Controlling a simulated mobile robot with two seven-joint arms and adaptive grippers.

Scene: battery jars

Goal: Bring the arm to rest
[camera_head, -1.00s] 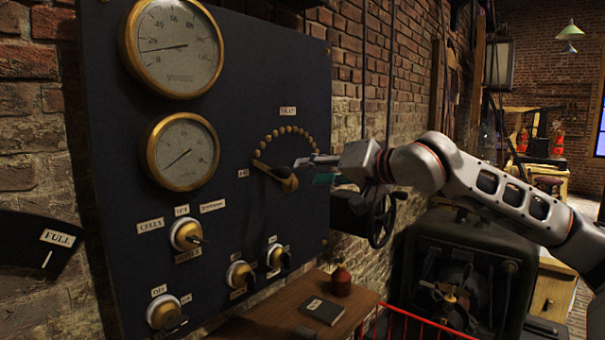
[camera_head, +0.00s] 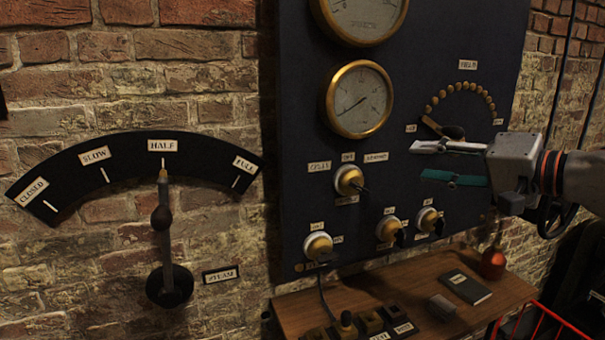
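My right gripper (camera_head: 420,161) comes in from the right in front of the dark panel (camera_head: 270,180). Its grey upper finger and teal lower finger are apart, with nothing seen between them. The upper finger lies just below the knob of the dial lever (camera_head: 441,128); I cannot tell whether they touch. The lever sits under an arc of brass studs (camera_head: 462,85). My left gripper is not in view.
A wall lever (camera_head: 163,215) points up at HALF on a black scale. Brass gauges (camera_head: 360,99) and several knobs (camera_head: 349,180) are on the panel. Below, a wooden shelf (camera_head: 385,290) holds a dark book (camera_head: 467,287) and a red bottle (camera_head: 493,263). A red wire basket (camera_head: 545,318) is at lower right.

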